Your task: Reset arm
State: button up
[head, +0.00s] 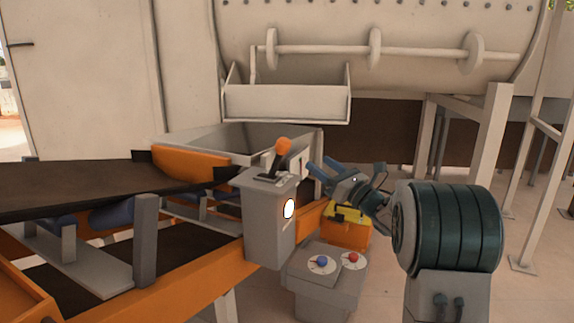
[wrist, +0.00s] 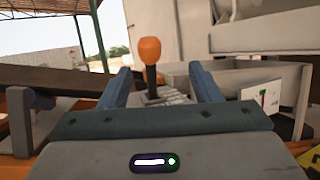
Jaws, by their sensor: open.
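My gripper (head: 322,168) is in the middle of the head view, to the right of a lever with an orange knob (head: 283,146). The lever stands on top of a grey control box (head: 270,225). In the wrist view my gripper (wrist: 161,80) is open, its two blue fingers apart and nothing held. The orange knob (wrist: 150,50) shows between the fingers, beyond them, and looks apart from both. The arm reaches in from the right of the head view.
A dark conveyor belt (head: 90,185) runs to a hopper on the left. A grey pedestal (head: 325,285) with a blue and a red button stands below my gripper. A yellow and orange toolbox (head: 347,230) sits behind it. Open floor lies to the right.

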notch_tip(320, 180, up, 9)
jog(key=s+d+m+t+h+p, duration=0.25)
jog(key=m+h+p, duration=0.75)
jog(key=m, duration=0.6)
jog(key=s+d+r+m+g+h+p, duration=0.2)
jog(key=s+m+g+h+p, duration=0.4)
jog(key=m, duration=0.4)
jog(key=s+a+m+g+p, duration=0.3)
jog(key=s+m+g+p, duration=0.2)
jog(key=s, duration=1)
jog(key=s+a+m+g+y+p, duration=0.1)
jog(key=s+a+m+g+p, duration=0.2)
jog(key=s+m+g+p, duration=0.2)
jog(key=shift+s+r+m+y+p, duration=0.25)
jog(key=shift+s+m+p, duration=1.3)
jog(key=shift+s+m, duration=2.95)
jog(key=shift+s+f+n, duration=0.1)
jog(key=shift+s+n, duration=0.5)
jog(key=shift+n, duration=0.1)
